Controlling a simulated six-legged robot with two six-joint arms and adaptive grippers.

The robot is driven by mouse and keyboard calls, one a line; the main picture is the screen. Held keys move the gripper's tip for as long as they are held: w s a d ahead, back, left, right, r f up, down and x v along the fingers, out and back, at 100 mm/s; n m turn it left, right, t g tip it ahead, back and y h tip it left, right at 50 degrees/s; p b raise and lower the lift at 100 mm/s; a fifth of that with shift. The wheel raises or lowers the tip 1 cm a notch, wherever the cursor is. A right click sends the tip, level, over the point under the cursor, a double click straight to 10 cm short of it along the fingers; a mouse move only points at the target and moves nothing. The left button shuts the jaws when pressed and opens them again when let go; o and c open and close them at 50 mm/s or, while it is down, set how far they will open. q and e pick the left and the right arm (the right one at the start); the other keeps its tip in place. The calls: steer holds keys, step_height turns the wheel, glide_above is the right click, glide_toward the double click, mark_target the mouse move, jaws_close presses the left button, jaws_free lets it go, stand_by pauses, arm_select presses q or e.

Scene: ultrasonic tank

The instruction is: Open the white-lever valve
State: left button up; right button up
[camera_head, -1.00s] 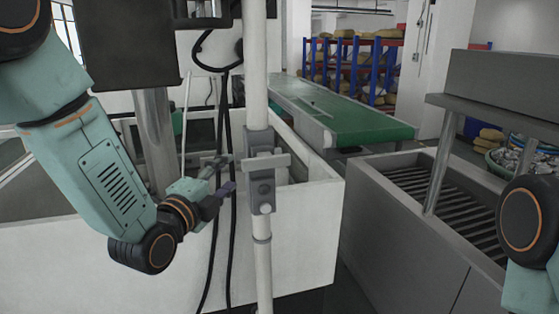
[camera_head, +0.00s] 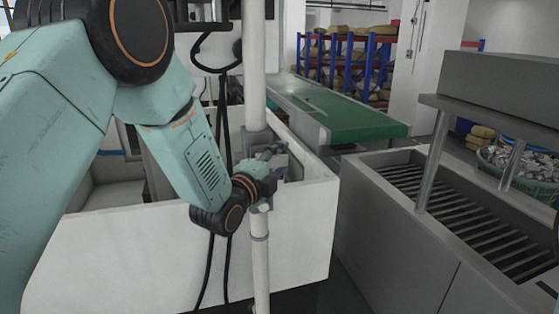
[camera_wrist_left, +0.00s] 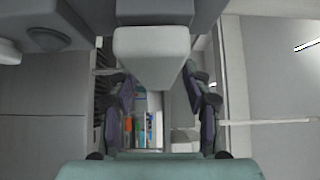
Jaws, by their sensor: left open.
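The valve (camera_head: 256,140) is a grey block on a white vertical pipe (camera_head: 253,60), in the middle of the head view. My left gripper (camera_head: 275,157) is in front of the valve and covers most of it, including its lever. In the left wrist view, a pale blunt bar (camera_wrist_left: 152,50), which looks like the lever, extends into the space between my two dark fingers. The fingers are apart, one on each side, with gaps beside the bar. The gripper is open. I cannot tell whether a finger touches the bar. My right gripper is out of view.
A white tank wall (camera_head: 150,255) stands behind the pipe. Black cables (camera_head: 228,130) hang just left of it. A grey slatted metal basin (camera_head: 395,225) is on the right. A green conveyor (camera_head: 350,120) and loaded shelves (camera_head: 345,60) are at the back.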

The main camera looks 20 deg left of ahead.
arm_select(q)
steer(key=shift+c, duration=0.4)
steer(key=shift+w, duration=0.1)
steer(key=shift+c, duration=0.8)
steer(key=shift+w+d+f, duration=0.2)
steer(key=shift+w+d, duration=0.15)
steer(key=shift+d, duration=0.05)
steer(key=c, duration=0.3)
steer(key=shift+c, duration=0.7)
steer(key=shift+s+a, duration=0.1)
steer(key=shift+a, duration=0.1)
jaws_close()
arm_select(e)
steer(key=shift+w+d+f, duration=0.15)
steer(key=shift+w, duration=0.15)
